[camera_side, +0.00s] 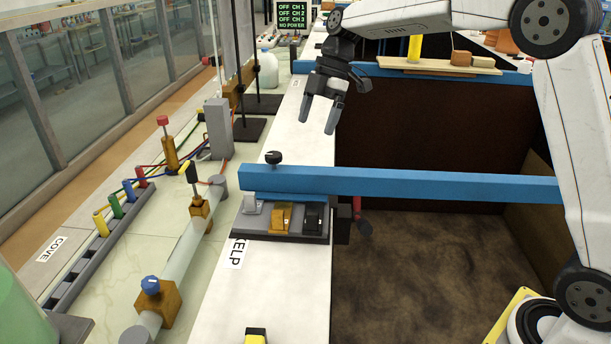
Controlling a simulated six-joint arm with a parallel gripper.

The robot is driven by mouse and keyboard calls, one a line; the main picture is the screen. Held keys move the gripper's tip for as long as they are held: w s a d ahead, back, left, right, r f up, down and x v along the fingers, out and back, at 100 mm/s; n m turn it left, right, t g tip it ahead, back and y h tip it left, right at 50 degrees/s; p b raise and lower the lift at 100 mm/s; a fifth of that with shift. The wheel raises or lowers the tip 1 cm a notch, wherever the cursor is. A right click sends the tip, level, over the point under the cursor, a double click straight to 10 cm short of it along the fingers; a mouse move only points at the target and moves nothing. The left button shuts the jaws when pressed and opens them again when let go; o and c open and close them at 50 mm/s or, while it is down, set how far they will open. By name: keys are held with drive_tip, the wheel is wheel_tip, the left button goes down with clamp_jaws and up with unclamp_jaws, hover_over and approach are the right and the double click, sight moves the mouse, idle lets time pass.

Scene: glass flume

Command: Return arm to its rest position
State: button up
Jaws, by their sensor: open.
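My gripper (321,115) hangs in the upper middle of the side view, its two grey fingers pointing down and apart. It is open, with nothing between the fingers. It appears above or near the white ledge, beyond the blue beam (400,185); its exact height cannot be told. My white arm comes in from the right and arches over the dark tank to the gripper.
Left are a pipe with brass valves (155,300), coloured plugs (115,207) and cables. Wooden boards (440,66) lie at the back. A "KELP" label (237,252) marks the white ledge.

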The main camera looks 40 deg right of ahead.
drive_tip(key=shift+f, duration=0.1)
drive_tip(key=s+d+f+m+t+h, duration=0.2)
drive_tip(key=s+f+m+h, duration=0.2)
drive_tip(key=s+f+m, duration=1.3)
drive_tip(key=s+m, duration=0.1)
drive_tip(key=s, duration=0.4)
drive_tip(key=shift+d+f+t, duration=0.4)
drive_tip(key=shift+w, duration=0.1)
